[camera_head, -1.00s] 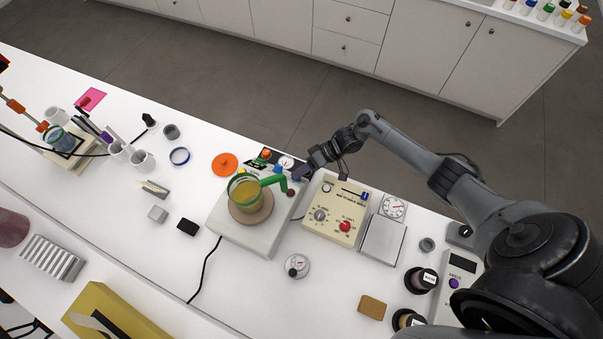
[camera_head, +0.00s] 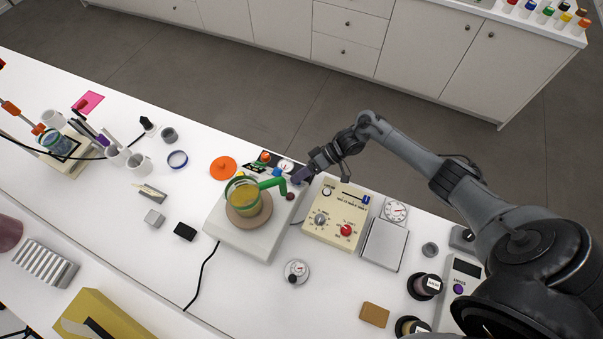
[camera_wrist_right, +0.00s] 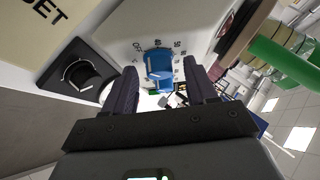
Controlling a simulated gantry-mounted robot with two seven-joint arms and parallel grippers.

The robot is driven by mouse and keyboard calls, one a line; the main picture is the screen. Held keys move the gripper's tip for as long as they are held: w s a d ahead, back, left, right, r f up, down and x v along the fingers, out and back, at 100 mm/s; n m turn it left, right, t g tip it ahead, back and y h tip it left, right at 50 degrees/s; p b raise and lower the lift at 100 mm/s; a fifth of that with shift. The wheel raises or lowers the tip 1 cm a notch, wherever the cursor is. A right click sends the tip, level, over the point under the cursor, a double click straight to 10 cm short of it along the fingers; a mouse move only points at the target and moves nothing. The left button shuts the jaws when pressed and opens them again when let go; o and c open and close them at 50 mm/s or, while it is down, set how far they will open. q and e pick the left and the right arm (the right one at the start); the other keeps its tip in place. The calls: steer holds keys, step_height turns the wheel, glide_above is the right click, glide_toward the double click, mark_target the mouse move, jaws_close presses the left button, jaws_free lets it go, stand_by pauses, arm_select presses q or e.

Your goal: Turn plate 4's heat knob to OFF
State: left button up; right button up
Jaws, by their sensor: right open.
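A blue knob (camera_wrist_right: 159,62) with a ring of printed marks sits on a white face in the right wrist view. Its plate number and exact setting are too small to read. My right gripper (camera_wrist_right: 161,66) is open, its two dark fingertips on either side of the knob with visible gaps. In the head view my right gripper (camera_head: 303,177) is at the far right corner of the white hot plate (camera_head: 227,236). A glass pot (camera_head: 244,203) with yellow contents and a green handle (camera_head: 273,183) stands on the plate. My left gripper is not in view.
A black knob (camera_wrist_right: 77,77) is left of the blue one. The beige control box (camera_head: 318,237) stands right of the hot plate, with a scale (camera_head: 383,244) beyond it. A small round dial (camera_head: 297,268) lies in front. A cable (camera_head: 203,270) crosses the bench.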

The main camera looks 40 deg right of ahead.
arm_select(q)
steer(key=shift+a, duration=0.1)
arm_select(e)
steer(key=shift+s+d+r, duration=0.2)
steer(key=shift+d+r, duration=0.1)
steer(key=shift+d, duration=0.2)
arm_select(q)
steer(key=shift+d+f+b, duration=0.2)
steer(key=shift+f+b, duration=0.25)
arm_select(e)
steer(key=v, duration=0.9)
steer(key=shift+s+d+r, duration=0.15)
steer(key=shift+d+r, duration=0.05)
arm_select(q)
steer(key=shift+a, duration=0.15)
